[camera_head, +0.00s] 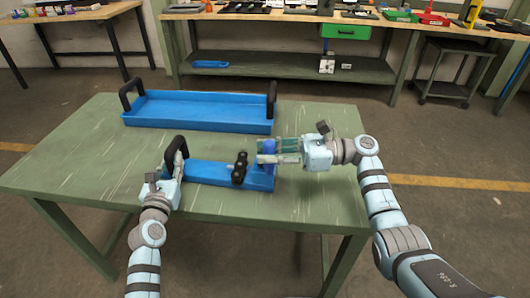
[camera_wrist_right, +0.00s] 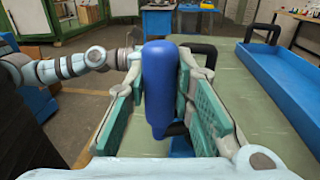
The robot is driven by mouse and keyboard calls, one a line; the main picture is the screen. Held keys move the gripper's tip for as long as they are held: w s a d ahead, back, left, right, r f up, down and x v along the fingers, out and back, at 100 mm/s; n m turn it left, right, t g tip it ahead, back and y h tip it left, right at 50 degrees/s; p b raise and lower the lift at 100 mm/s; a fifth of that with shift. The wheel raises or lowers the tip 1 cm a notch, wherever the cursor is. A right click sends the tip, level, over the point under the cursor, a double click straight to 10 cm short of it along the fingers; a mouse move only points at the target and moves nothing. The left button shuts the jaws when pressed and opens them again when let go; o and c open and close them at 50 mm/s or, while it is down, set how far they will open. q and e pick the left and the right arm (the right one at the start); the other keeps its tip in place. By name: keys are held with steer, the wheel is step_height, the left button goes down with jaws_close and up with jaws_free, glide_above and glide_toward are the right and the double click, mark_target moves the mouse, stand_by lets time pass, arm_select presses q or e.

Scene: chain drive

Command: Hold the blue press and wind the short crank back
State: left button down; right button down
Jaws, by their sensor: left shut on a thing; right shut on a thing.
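The blue press (camera_head: 205,172) is a long blue base near the front of the green table, with a black handle (camera_head: 176,146) at its left end and a dark two-lobed part (camera_head: 239,168) on top towards the right. My left gripper (camera_head: 176,166) is shut at the black handle; its fingers are small and partly hidden here. My right gripper (camera_head: 279,151) is shut around an upright blue cylindrical grip (camera_wrist_right: 160,85), over the right end of the base. The grip stands between the green finger pads in the right wrist view. The crank arm below it is mostly hidden.
A large blue tray (camera_head: 195,123) with black end handles lies behind on the green table (camera_head: 85,165). The table's left part and right front corner are clear. A workbench (camera_head: 270,17) with tools stands at the back.

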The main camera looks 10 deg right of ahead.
steer(key=shift+d+f+n+g, duration=0.1)
steer(key=shift+d+n+g, duration=0.2)
steer(key=shift+g, duration=0.4)
steer(key=c, duration=1.4)
jaws_free()
steer(key=shift+o, duration=0.2)
steer(key=shift+a, duration=0.1)
steer(key=s+d, duration=0.1)
steer(key=d, duration=1.1)
steer(key=shift+s, duration=0.15)
